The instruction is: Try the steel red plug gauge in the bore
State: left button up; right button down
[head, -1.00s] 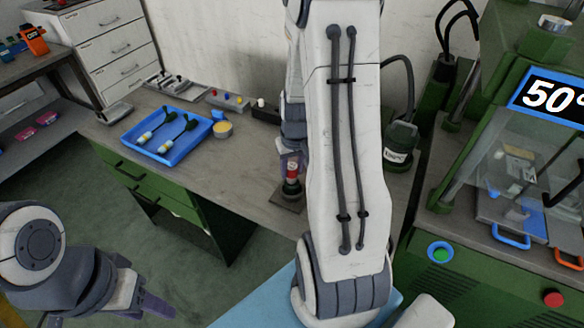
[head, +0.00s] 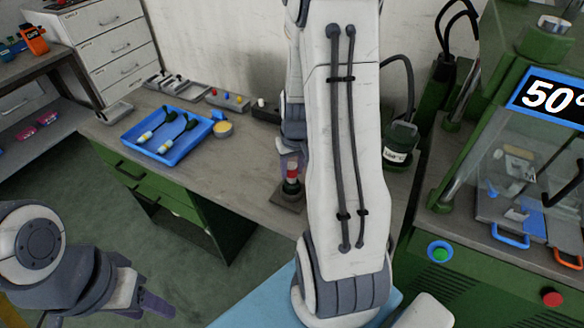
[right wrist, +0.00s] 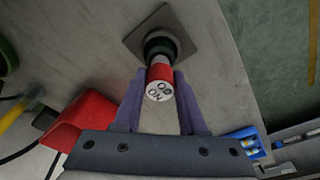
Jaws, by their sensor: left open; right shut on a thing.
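The plug gauge (right wrist: 160,77) has a red body, a white lettered end and a short steel part below. My right gripper (right wrist: 160,88) is shut on its red body. The gauge also shows in the head view (head: 292,171), partly hidden by my arm. Its steel part meets a dark round holder (right wrist: 159,45) on a square grey plate (right wrist: 182,22). The gauge stands over the bore; I cannot tell how deep it sits. The plate lies near the bench's front edge in the head view (head: 284,204). My left gripper (head: 148,291) is open and empty, away from the bench.
A green press (head: 470,270) stands at the right. A red object (right wrist: 85,122) is left of the gripper in the wrist view.

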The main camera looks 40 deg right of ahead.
jog(key=shift+f+b, duration=0.3)
jog(key=shift+f, duration=0.15)
dwell(0.6)
jog(key=shift+r, duration=0.2)
dwell(0.6)
jog(key=shift+r+p, duration=0.4)
jog(key=shift+p, duration=0.15)
dwell(1.2)
jog(key=shift+f+b, duration=0.3)
jog(key=shift+f, duration=0.25)
dwell(0.6)
jog(key=shift+r, duration=0.25)
dwell(0.3)
jog(key=shift+r+p, duration=0.3)
jog(key=shift+p, duration=0.2)
jog(key=shift+r+p, duration=2.25)
jog(key=shift+r, duration=0.25)
